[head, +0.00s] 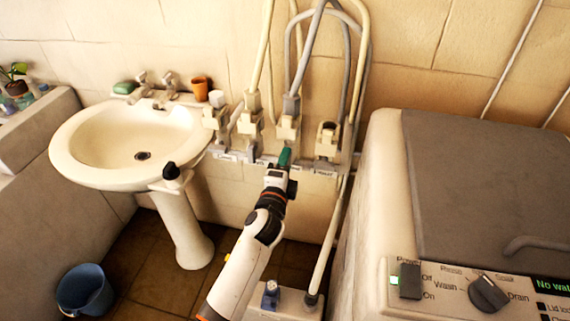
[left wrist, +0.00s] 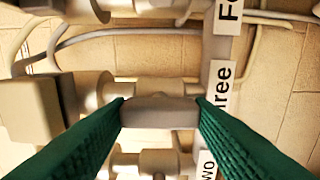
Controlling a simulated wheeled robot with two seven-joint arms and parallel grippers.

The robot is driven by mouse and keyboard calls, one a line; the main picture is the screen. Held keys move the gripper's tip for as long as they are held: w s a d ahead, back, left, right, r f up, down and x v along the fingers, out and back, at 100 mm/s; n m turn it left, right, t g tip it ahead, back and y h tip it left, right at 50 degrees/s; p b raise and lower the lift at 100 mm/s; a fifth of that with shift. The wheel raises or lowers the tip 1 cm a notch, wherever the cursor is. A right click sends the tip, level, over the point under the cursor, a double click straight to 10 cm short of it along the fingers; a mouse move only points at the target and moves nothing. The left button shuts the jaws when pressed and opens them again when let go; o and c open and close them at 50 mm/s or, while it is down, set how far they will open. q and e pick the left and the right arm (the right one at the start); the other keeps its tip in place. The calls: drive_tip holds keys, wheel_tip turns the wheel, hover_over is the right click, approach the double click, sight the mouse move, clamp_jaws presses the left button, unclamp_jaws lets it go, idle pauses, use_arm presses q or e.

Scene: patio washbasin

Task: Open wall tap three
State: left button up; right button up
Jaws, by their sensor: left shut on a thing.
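Tap three (head: 288,127) is a pale tap in the head view, just above my left gripper (head: 285,157). In the left wrist view, my left gripper (left wrist: 160,112) has its green fingers shut on the grey handle (left wrist: 158,113) of a tap. The label reading "Three" (left wrist: 220,90) is right beside that handle. The fingertips touch both ends of the handle. Most of the handle is hidden by my gripper in the head view. My right gripper is not in view.
Another tap (head: 327,141) stands close on the right, and another (head: 250,121) on the left. Grey and cream hoses (head: 362,60) loop above. A white basin (head: 75,150) is at left, a washing machine (head: 385,170) at right, a blue bucket (head: 85,290) on the floor.

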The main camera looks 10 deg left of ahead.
use_arm(q)
drive_tip(key=o, duration=1)
drive_tip(key=shift+s, duration=0.1)
drive_tip(key=s+b, duration=0.1)
drive_tip(key=s, duration=1.1)
drive_tip(key=shift+a+f, duration=0.1)
